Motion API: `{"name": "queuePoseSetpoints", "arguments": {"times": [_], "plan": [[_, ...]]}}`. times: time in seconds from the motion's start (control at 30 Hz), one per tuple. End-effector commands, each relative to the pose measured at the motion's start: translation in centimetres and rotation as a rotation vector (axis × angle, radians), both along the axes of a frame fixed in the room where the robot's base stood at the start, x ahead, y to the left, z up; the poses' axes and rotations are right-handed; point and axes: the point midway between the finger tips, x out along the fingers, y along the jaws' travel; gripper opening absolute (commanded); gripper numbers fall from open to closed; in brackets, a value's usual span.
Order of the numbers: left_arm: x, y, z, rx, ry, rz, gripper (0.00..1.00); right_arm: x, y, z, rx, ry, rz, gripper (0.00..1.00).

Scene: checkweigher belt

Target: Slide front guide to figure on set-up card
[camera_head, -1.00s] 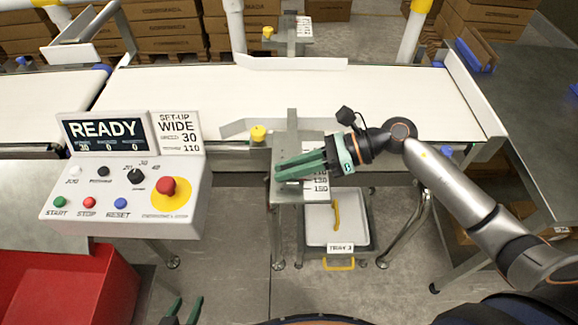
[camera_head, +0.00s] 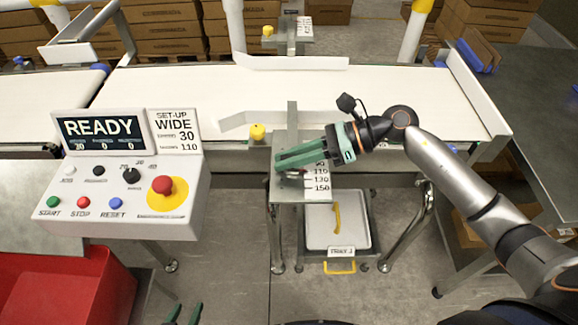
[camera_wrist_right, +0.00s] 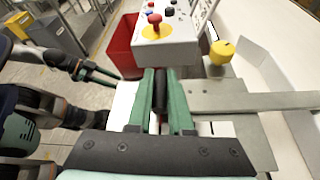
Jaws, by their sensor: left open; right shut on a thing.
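The set-up card (camera_head: 175,132) beside the READY display reads WIDE, 30 and 110. The front guide (camera_head: 262,119) is a pale rail along the belt's near edge, on a grey slide bar (camera_head: 292,118). Its bracket plate carries a white scale (camera_head: 318,178) with 110, 130 and 150 legible; my right gripper partly covers its upper end. My right gripper (camera_head: 279,164) is shut on a dark upright handle (camera_wrist_right: 160,88) of the slide. The yellow knob (camera_head: 257,132) stands beside the bar, also in the right wrist view (camera_wrist_right: 222,52). My left gripper (camera_head: 185,313) is open and empty, low in view.
The control panel (camera_head: 120,195) with its red stop button stands left of the bracket. The far guide (camera_head: 290,63) lies across the belt (camera_head: 200,95). A tray (camera_head: 325,225) sits below the bracket, and a red bin (camera_head: 60,285) is at lower left.

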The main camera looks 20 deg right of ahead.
Motion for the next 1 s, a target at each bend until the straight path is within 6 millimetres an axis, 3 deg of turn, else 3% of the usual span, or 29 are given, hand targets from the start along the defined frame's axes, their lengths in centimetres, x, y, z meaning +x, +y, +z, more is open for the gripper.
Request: {"name": "queuePoseSetpoints", "arguments": {"times": [0.2, 0.23, 0.5, 0.77, 1.0], "plan": [[0.0, 0.0, 0.1, 0.0, 0.0, 0.0, 0.5, 0.0, 0.0, 0.0, 0.0, 0.003, -0.001, 0.0], [0.0, 0.0, 0.1, 0.0, 0.0, 0.0, 0.5, 0.0, 0.0, 0.0, 0.0, 0.003, -0.001, 0.21], [0.0, 0.0, 0.1, 0.0, 0.0, 0.0, 0.5, 0.0, 0.0, 0.0, 0.001, 0.003, 0.0, 0.48], [0.0, 0.0, 0.0, 0.0, 0.0, 0.0, 0.5, -0.1, -0.2, 0.0, 0.0, 0.003, -0.001, 0.48], [0.0, 0.0, -0.9, 0.0, -0.001, 0.0, 0.5, -0.6, -3.3, 1.0, -0.004, 0.002, -0.003, 0.48]]}}
